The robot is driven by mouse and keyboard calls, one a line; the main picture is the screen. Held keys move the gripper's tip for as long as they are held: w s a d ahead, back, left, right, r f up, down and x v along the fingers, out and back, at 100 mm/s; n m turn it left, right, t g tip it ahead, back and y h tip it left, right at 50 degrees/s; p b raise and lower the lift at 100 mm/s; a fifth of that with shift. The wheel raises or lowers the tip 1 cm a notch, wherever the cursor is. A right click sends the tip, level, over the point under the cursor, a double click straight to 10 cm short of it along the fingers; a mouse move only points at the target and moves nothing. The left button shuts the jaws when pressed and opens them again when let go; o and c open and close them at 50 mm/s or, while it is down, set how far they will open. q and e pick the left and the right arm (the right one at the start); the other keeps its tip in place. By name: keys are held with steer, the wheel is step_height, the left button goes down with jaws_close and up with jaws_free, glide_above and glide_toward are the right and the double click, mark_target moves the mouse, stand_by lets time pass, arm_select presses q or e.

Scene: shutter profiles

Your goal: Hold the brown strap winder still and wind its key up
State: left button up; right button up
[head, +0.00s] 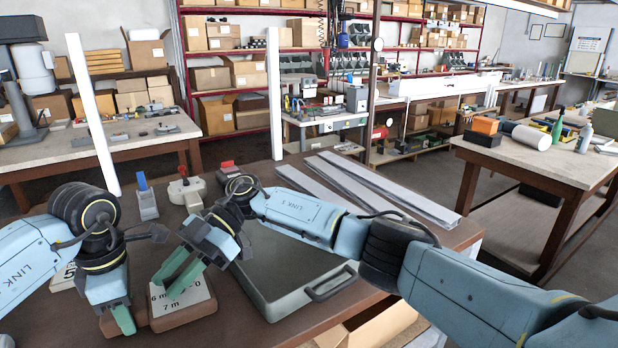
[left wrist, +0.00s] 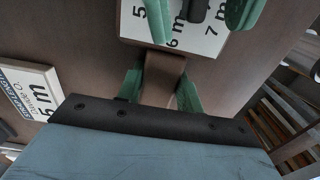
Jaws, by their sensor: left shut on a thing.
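The brown strap winder (head: 185,318) lies on the brown bench with its white scale plate facing up. In the left wrist view its plate (left wrist: 206,42) is at the top, and a brown end (left wrist: 163,72) reaches down between my left fingers. My left gripper (head: 122,320) is shut on that end; it shows in the left wrist view (left wrist: 160,92). My right gripper (head: 166,287) is over the plate with its green fingers apart. In the left wrist view a small dark part (left wrist: 198,10) shows between these fingers; I cannot tell whether it is the key.
A grey case (head: 285,285) with a handle lies right of the winder. Another white-plated unit (head: 64,277) is behind my left arm. A blue-topped block (head: 146,200) and a red-topped device (head: 184,188) stand farther back. Long pale profiles (head: 385,190) lie at the back right.

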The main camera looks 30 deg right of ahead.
steer(key=m+t+y, duration=0.1)
steer(key=m+t, duration=0.2)
steer(key=shift+t, duration=0.3)
steer(key=shift+n+t+y, duration=0.3)
steer(key=v, duration=0.6)
steer(key=r+v, duration=0.1)
steer(key=v, duration=0.5)
steer(key=shift+a+r, duration=0.15)
steer(key=shift+a, duration=0.1)
steer(key=shift+w+a+r+n+t+y, duration=0.1)
steer(key=shift+r+n+t+y, duration=0.15)
steer(key=shift+r+n, duration=0.15)
steer(key=shift+w+a+r+n+t+y, duration=0.1)
steer(key=shift+r+n+t+y, duration=0.15)
steer(key=shift+n, duration=0.25)
steer(key=d+r+n+t, duration=0.2)
steer(key=d+t, duration=0.4)
steer(key=d, duration=0.3)
steer(key=d+r+n+t+y, duration=0.1)
steer(key=d+r+n+t, duration=0.1)
steer(key=d+n+t, duration=0.3)
steer(key=shift+d+n+t, duration=0.3)
steer(key=shift+d+t, duration=0.4)
steer(key=shift+d, duration=1.15)
steer(key=shift+r, duration=0.1)
